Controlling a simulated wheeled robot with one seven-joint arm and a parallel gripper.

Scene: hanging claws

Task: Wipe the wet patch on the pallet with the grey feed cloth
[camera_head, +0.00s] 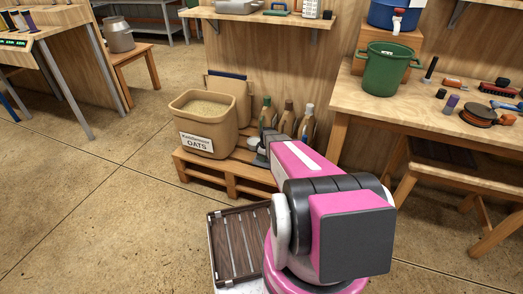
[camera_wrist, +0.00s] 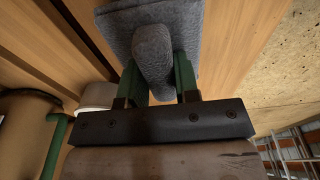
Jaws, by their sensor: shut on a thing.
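My gripper (camera_wrist: 157,82) is shut on the grey feed cloth (camera_wrist: 112,22) in the wrist view. Its green fingers pinch a raised ridge in the middle of the cloth, and the flat part spreads beyond. Wooden boards lie behind the cloth; I cannot tell whether it touches them. In the head view the low wooden pallet (camera_head: 218,178) stands against the panelled wall. My pink arm reaches over its right side and hides part of it. A small grey shape, possibly the cloth, shows beside the arm. I cannot make out the wet patch in either view.
A tan oats bin (camera_head: 206,132) fills the pallet's left part. Several bottles (camera_head: 286,119) stand at its back, close to my arm. A workbench (camera_head: 400,115) with a green bucket (camera_head: 387,70) is at the right. Open floor (camera_head: 100,190) lies at the left.

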